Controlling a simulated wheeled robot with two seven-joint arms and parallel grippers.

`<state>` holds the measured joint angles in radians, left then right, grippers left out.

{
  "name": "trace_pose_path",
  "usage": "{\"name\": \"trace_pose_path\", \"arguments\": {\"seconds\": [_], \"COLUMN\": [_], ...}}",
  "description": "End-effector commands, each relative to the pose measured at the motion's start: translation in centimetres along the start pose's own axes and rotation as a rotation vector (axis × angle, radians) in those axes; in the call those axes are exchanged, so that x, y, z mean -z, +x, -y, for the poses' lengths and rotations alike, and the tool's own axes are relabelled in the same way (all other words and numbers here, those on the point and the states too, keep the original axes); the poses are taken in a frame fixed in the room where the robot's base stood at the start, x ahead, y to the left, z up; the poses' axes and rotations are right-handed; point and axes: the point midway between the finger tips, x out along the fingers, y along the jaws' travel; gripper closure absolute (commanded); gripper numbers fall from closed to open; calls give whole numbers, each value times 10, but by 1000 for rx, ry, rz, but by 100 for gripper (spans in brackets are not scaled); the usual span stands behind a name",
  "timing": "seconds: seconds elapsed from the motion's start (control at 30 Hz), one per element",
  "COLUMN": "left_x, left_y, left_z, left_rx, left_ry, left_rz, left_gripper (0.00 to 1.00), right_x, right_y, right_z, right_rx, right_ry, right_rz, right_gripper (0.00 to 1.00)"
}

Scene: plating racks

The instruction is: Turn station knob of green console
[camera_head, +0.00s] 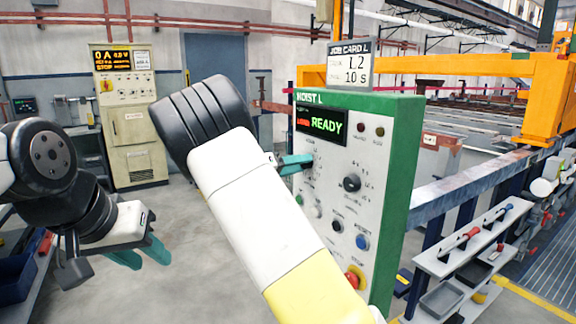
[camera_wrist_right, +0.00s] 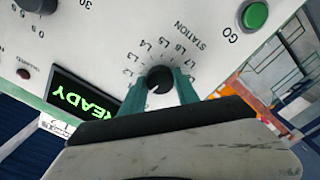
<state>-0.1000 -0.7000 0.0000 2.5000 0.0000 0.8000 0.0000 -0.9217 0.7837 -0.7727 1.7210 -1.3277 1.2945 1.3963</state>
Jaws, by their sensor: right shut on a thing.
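The green console (camera_head: 400,150), marked HOIST L, has a pale front panel and a lit READY display (camera_head: 322,126), which also shows in the right wrist view (camera_wrist_right: 82,97). The round black station knob (camera_wrist_right: 160,79) has L-numbered marks around it; in the head view it is hidden behind my right gripper. My right gripper (camera_head: 297,163) reaches the panel, its teal fingers (camera_wrist_right: 160,92) shut on the knob's sides. The knob's white pointer aims toward the gripper side, its exact mark unclear. My left gripper (camera_head: 143,256) hangs empty at left, fingers apart.
A job card sign (camera_head: 349,68) on top reads L2 and 10 s. A second black knob (camera_head: 352,183), a blue button (camera_head: 362,242) and a red stop button (camera_head: 354,279) are nearby. A green GO button (camera_wrist_right: 255,15) is beside the station knob. A tool shelf (camera_head: 470,255) stands right.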

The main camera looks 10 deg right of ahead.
Motion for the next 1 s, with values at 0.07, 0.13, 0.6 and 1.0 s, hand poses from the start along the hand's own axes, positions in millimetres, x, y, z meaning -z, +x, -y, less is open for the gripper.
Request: {"name": "trace_pose_path", "arguments": {"seconds": [0.07, 0.13, 0.6, 1.0], "left_x": [0, 0, 0, 0], "left_y": [0, 0, 0, 0], "left_z": [0, 0, 0, 0], "left_rx": [0, 0, 0, 0], "left_ry": [0, 0, 0, 0], "left_rz": [0, 0, 0, 0], "left_gripper": [64, 64, 64, 64], "right_x": [0, 0, 0, 0], "right_y": [0, 0, 0, 0], "right_z": [0, 0, 0, 0], "right_rx": [1, 2, 2, 2], "right_ry": [-48, -86, -196, -198], "right_rz": [0, 0, 0, 0], "right_gripper": [100, 100, 100, 49]}}
